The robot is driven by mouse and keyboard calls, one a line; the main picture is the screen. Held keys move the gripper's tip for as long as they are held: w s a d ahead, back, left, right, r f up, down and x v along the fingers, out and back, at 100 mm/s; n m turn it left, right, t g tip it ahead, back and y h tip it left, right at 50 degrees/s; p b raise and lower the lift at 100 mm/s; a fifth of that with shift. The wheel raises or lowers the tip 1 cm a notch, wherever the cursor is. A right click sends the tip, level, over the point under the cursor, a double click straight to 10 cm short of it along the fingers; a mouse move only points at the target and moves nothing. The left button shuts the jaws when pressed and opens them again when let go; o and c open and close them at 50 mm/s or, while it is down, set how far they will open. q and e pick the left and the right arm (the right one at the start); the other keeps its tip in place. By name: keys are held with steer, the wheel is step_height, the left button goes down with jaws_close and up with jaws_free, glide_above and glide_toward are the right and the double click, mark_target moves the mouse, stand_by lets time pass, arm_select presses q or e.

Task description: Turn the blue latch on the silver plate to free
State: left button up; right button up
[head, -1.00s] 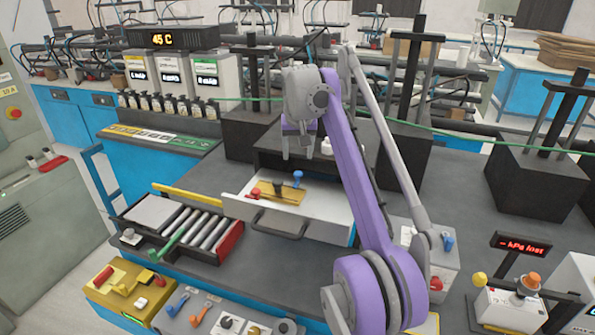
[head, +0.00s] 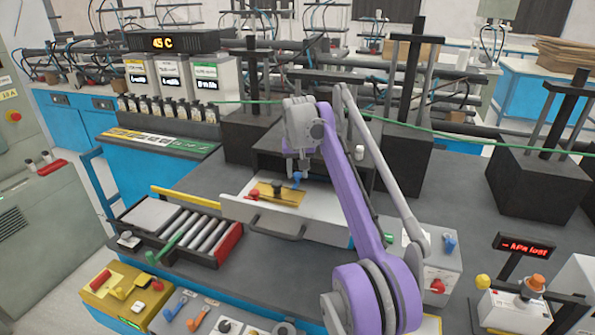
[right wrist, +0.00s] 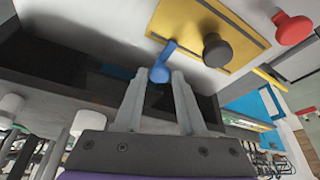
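A blue latch (head: 297,180) stands in the light silver-white drawer-like tray (head: 318,222), at the edge of a yellow plate (head: 266,192). In the right wrist view the blue latch (right wrist: 161,70) shows as a short lever with a rounded end. My right gripper (head: 301,170) is above it, pointing down. In the right wrist view its two fingers (right wrist: 158,78) are parted, with the latch's rounded end between or just beyond the tips; I cannot tell if they touch it. Another blue latch (head: 175,307) is on a grey panel in front. My left gripper is not in view.
A dark housing (head: 272,163) is behind the tray. A roller rack (head: 198,237) is at the left.

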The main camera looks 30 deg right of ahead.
jaws_close()
